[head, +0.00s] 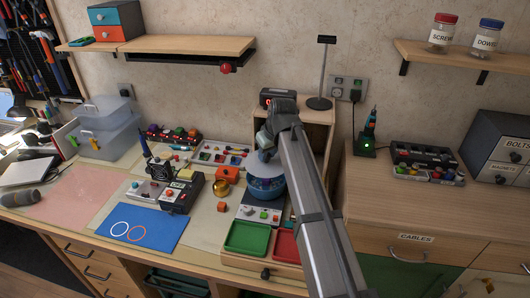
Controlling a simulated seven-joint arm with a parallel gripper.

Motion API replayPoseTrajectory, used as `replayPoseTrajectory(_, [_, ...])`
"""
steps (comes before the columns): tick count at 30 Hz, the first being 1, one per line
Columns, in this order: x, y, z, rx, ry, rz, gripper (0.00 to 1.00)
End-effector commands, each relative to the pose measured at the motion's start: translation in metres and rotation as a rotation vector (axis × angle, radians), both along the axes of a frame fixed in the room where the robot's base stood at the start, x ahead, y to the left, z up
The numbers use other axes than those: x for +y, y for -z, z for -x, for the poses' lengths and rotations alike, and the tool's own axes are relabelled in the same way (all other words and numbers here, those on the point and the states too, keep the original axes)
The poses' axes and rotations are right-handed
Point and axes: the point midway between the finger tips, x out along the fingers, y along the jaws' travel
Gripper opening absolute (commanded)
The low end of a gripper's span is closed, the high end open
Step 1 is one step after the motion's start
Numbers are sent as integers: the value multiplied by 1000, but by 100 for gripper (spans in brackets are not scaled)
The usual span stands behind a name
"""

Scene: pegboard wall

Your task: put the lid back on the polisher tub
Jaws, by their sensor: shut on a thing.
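The polisher tub (264,187) is a round blue tub on the workbench, right of the middle, behind the green and red trays. My gripper (265,152) points down right above it, shut on what seems to be the lid. The lid (266,169) looks like a bluish round cover at the top of the tub. Whether it rests on the rim or hangs just above it is too small to tell. My arm hides the right side of the tub, and the fingertips are hard to make out.
A green tray (247,237) and a red tray (285,244) lie in front. A brass pot (221,188) and an orange block (228,174) stand to the left. A wooden cabinet (318,133) rises behind. The pink mat (72,195) at far left is largely clear.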

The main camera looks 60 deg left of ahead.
Motion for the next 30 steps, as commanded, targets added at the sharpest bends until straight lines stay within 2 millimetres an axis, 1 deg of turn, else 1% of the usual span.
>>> replayPoseTrajectory(18, [0,47,0,-1,0,0,0])
replayPoseTrajectory(23, [0,53,0,0,0,0,0])
replayPoseTrajectory(30, [0,54,0,0,0,-1,0])
